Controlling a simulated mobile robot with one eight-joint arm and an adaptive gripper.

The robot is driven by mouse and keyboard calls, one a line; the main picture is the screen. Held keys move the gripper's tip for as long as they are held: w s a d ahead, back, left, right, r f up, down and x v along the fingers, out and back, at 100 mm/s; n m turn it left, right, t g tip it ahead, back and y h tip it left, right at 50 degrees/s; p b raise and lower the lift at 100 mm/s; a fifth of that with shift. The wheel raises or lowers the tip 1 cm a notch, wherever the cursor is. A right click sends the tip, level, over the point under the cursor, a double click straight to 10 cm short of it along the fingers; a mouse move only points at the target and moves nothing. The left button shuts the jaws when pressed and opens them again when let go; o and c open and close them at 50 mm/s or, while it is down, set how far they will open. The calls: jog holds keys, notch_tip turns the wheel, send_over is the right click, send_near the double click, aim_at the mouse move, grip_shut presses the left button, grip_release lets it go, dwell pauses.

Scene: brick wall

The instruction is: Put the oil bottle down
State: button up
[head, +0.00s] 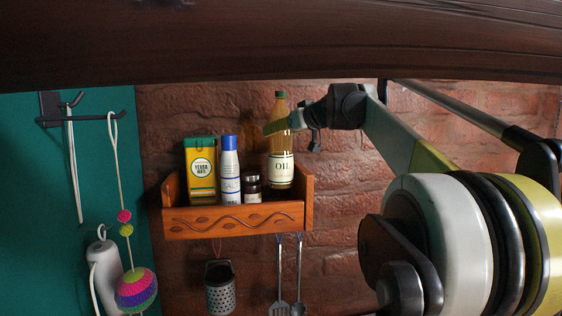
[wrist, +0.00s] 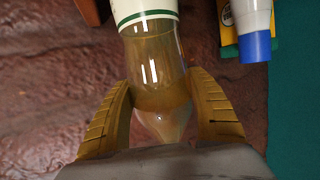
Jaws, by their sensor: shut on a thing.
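The oil bottle (head: 281,172) is upright, with a green cap, amber oil and a white "OIL" label. It stands or hangs inside the right end of the wooden wall shelf (head: 235,222); I cannot tell whether its base touches the shelf floor. My gripper (head: 279,124) reaches in from the right and is shut on the bottle's upper part, above the label. In the wrist view the bottle (wrist: 150,55) lies between my two yellow-brown fingers (wrist: 160,92), with its label beyond them.
On the shelf, left of the bottle, are a yellow-green yerba box (head: 201,172), a white-and-blue bottle (head: 229,170) and a small dark jar (head: 252,189). A grater (head: 219,288) and utensils (head: 280,307) hang below. A dark beam (head: 280,45) runs overhead.

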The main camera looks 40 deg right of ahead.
aim_at(281, 154)
jog(key=shift+f, duration=3.75)
jog(key=o, duration=1.4)
